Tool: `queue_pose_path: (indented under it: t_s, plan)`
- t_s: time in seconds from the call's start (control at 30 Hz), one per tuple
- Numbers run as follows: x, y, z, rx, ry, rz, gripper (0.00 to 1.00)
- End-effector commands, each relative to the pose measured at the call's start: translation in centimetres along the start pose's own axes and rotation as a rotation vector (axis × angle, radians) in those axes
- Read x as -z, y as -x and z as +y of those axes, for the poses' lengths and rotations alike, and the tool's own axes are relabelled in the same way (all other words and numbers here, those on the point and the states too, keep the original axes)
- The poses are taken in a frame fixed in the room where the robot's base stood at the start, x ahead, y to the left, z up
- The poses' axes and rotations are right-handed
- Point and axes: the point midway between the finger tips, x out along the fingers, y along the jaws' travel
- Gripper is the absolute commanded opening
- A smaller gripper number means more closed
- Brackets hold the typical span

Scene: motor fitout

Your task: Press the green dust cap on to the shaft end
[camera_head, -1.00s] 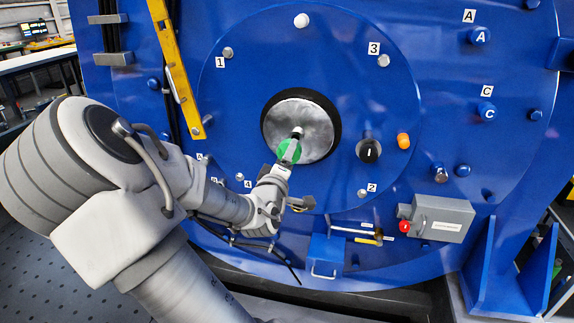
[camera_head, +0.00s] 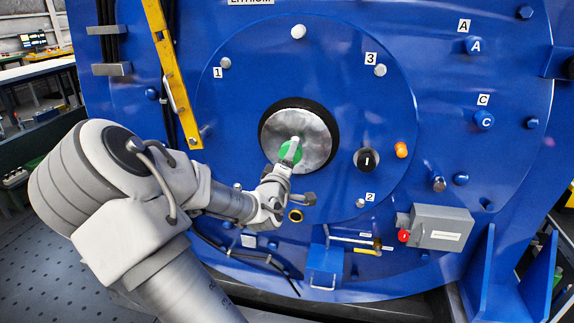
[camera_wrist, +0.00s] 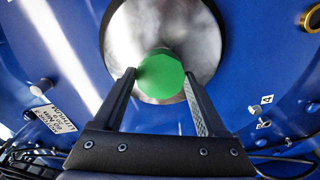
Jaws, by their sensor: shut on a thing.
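The green dust cap (camera_head: 285,151) is between the two fingers of my gripper (camera_wrist: 159,74), which is shut on it. In the wrist view the cap (camera_wrist: 160,80) shows as a faceted green disc at the fingertips. Behind it is the round silver shaft end (camera_head: 318,140), set in a dark ring on the blue housing. The shaft end also shows in the wrist view (camera_wrist: 190,30), partly hidden by the cap. The cap overlaps the lower left and middle of the shaft end in the head view. I cannot tell whether they touch.
A black knob (camera_head: 366,160) and an orange button (camera_head: 401,150) sit right of the shaft end. A yellow level (camera_head: 170,70) is at upper left. A grey box with a red button (camera_head: 440,228) and a blue bracket (camera_head: 325,264) are lower down. Several bolts stick out.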

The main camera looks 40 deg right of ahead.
Motion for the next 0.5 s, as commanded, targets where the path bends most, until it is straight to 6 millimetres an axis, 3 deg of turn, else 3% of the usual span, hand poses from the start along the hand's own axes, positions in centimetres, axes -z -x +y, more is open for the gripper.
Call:
queue_pose_path:
  t_s: [0.5]
  plan:
    - [-0.01,-0.95,-0.01,0.000,0.000,0.000,0.23]
